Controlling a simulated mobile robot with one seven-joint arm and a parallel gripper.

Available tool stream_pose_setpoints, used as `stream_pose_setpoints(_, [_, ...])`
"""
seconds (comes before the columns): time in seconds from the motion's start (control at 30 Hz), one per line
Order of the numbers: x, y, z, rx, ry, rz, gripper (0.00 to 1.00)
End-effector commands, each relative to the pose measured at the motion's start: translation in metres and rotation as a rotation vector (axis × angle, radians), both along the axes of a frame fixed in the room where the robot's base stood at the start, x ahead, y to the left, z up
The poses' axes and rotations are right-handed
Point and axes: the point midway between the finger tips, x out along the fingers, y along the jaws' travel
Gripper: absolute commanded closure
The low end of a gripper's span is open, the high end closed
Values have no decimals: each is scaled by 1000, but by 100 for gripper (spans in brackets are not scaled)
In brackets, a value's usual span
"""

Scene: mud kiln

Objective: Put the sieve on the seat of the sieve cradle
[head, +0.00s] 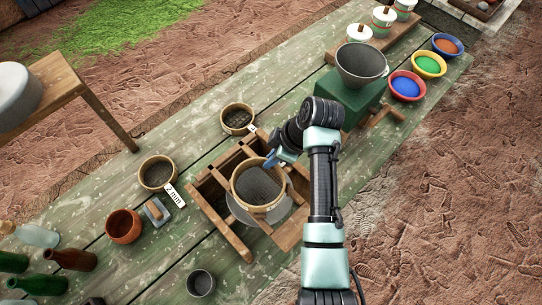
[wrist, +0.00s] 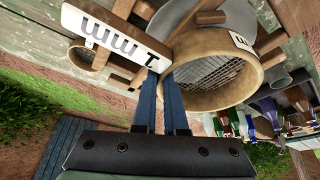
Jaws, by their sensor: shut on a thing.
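In the wrist view, the finger tips (wrist: 168,78) meet the rim of this sieve (wrist: 222,88). In the head view the sieve appears over the middle of the wooden sieve cradle (head: 228,231). A grey round piece (head: 240,212) shows below it. The sieve hides most of the cradle's seat, and I cannot tell whether the two touch. A white "1 mm" tag (wrist: 112,36) is close to the fingers.
Two other sieves stand on the green table, one behind the cradle (head: 226,128) and one at left (head: 143,181) by a "2 mm" tag (head: 174,195). A clay pot (head: 123,227), a dark cup (head: 201,284) and a green block with a grey bowl (head: 361,66) stand around.

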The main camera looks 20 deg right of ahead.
Motion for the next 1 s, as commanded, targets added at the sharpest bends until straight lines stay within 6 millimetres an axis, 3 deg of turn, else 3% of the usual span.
stream_pose_setpoints(0.43, [0, 0, -12, -1, -1, 1, 100])
stream_pose_setpoints(0.47, [0, 0, -11, -1, -1, 1, 87])
stream_pose_setpoints(0.6, [0, 0, -10, -1, -1, 1, 62])
stream_pose_setpoints(1.0, [0, -1, -5, -2, -2, 0, 61])
